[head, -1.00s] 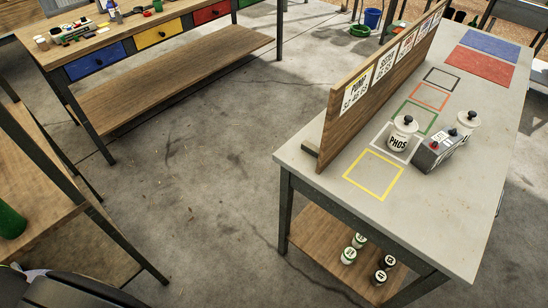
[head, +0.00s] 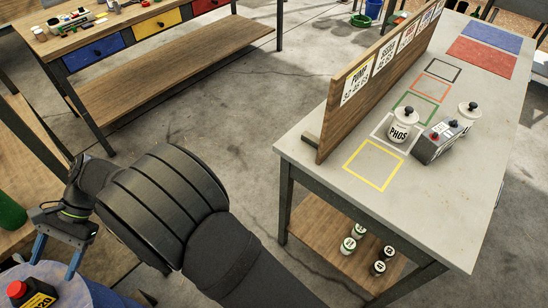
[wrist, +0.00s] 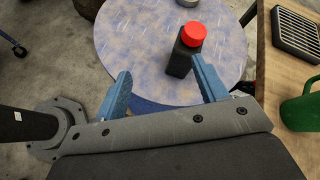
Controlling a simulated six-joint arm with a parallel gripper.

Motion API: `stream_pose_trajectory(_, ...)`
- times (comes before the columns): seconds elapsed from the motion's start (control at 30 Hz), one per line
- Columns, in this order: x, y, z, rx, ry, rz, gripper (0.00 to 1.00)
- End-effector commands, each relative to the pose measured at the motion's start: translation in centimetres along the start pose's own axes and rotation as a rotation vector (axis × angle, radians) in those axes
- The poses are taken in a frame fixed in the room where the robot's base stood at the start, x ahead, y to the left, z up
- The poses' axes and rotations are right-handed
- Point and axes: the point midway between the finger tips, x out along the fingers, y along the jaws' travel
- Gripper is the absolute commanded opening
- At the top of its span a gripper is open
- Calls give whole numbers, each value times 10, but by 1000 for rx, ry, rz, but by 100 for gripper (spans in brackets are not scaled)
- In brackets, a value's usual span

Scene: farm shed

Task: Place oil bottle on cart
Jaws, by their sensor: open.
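The oil bottle, dark with a red cap (head: 16,288), stands upright on a round blue drum-like top (head: 75,292) at the lower left of the head view. Part of its label shows there. In the wrist view the bottle (wrist: 181,60) stands near the right finger, on the mottled blue round top (wrist: 130,42). My gripper (head: 56,262) is open, its blue fingers above and beside the bottle; the fingers (wrist: 161,70) hold nothing. I cannot make out a whole cart in either view.
A grey-topped table (head: 440,215) with jars, a control box and coloured squares stands at the right. A bench with coloured drawers (head: 160,85) is at the back. A green mug (wrist: 300,110) stands right of the round top. A caster wheel (wrist: 18,50) shows at the left.

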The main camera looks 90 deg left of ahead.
Motion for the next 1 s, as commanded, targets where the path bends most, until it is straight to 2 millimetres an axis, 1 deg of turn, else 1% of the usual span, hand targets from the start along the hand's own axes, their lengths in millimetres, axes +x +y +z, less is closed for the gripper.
stream_pose_trajectory(0.03,-11,4,-7,119,-39,-67,66)
stream_pose_trajectory(0.1,-22,5,-13,263,-91,-146,66)
stream_pose_trajectory(0.2,-35,6,-19,408,-150,-223,66)
stream_pose_trajectory(0.3,-42,6,-22,482,-182,-263,66)
stream_pose_trajectory(0.37,-40,5,-23,501,-191,-272,66)
stream_pose_trajectory(0.47,-26,1,-21,504,-194,-270,66)
stream_pose_trajectory(0.8,44,-21,-12,500,-191,-269,66)
stream_pose_trajectory(0.9,59,-27,-11,499,-191,-270,66)
stream_pose_trajectory(1.0,68,-30,-10,499,-191,-271,66)
